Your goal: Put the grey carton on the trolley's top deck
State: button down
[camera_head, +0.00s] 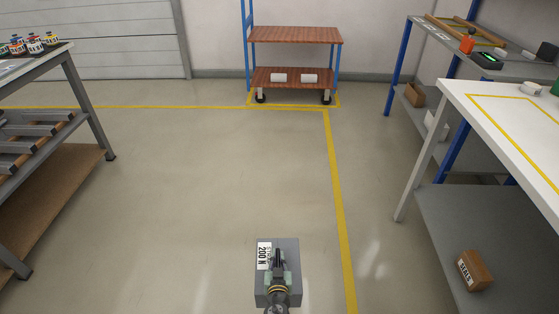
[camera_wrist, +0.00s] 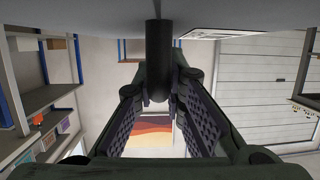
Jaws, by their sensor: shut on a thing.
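The grey carton (camera_head: 290,250) with a white "200 N" label is at the bottom centre of the head view. My gripper (camera_head: 279,262) is over it and shut on it, seemingly by a dark post on its face. In the wrist view the carton (camera_wrist: 100,10) fills the top edge and the post (camera_wrist: 158,62) stands between my fingers (camera_wrist: 160,100). The trolley stands far ahead by the back wall. Its wooden top deck (camera_head: 295,34) looks empty.
Open floor (camera_head: 210,170) lies between me and the trolley, crossed by yellow lines. A workbench (camera_head: 30,60) with small bottles stands at left. A white-topped table (camera_head: 500,115) is at right, a box (camera_head: 474,270) on its lower shelf. A grey bench (camera_head: 455,45) stands behind it.

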aim_at(293, 40)
jog(key=i+j+u, duration=0.25)
jog(key=i, duration=0.45)
jog(key=i+u, duration=0.25)
jog(key=i, duration=2.25)
jog(key=i+j+z, duration=0.25)
jog(key=i, duration=0.6)
jog(key=i+j+z, duration=0.1)
jog(key=i+z, duration=0.35)
jog(key=i+j+z, duration=0.25)
jog(key=z, duration=0.2)
jog(key=i+j+z, duration=0.65)
jog(key=j+z, duration=0.2)
